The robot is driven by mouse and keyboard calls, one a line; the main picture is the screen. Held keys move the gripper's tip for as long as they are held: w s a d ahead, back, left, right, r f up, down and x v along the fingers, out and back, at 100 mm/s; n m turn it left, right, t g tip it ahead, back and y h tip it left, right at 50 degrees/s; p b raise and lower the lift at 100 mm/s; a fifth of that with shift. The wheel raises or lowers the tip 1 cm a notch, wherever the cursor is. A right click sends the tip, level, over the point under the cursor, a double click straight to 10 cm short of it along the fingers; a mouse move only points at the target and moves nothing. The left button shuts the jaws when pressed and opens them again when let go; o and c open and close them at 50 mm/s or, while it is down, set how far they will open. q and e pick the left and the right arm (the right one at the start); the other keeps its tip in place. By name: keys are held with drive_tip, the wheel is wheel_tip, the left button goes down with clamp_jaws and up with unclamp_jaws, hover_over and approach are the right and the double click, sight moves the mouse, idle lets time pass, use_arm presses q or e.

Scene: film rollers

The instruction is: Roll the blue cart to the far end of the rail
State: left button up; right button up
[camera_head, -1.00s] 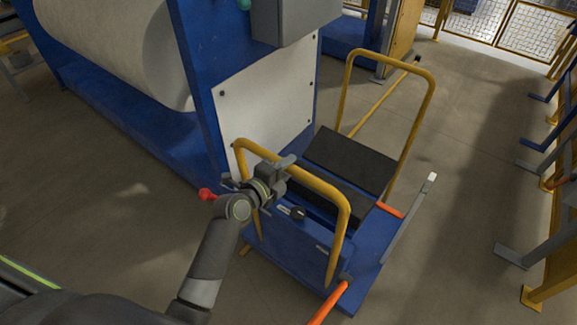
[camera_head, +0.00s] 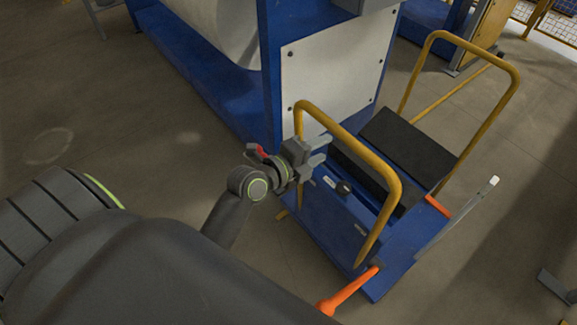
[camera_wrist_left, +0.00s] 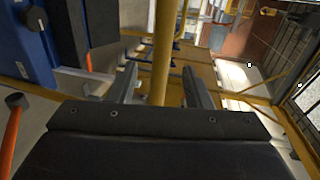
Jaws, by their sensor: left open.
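The blue cart (camera_head: 325,215) stands on the floor, with a yellow hoop handle (camera_head: 392,190) at its near end and another yellow hoop (camera_head: 512,80) at its far end. My left gripper (camera_head: 318,152) is open beside the left upright of the near handle. In the left wrist view, a yellow bar (camera_wrist_left: 163,50) stands between the two open fingers (camera_wrist_left: 160,88); contact cannot be told. A thin yellow strip (camera_head: 450,95), possibly the rail, shows low beyond the cart, partly hidden by it. My right gripper is out of view.
A blue machine with a white panel (camera_head: 335,75) and a large pale roll (camera_head: 215,25) stands close on the cart's left. An orange bar (camera_head: 350,288) sticks out at the cart's near corner. Open floor lies to the right, with a grey metal foot (camera_head: 558,285).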

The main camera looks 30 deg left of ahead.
use_arm(q)
drive_tip(key=b+v, duration=0.1)
drive_tip(key=v, duration=0.8)
drive_tip(key=shift+b, duration=0.4)
drive_tip(key=shift+s, duration=0.1)
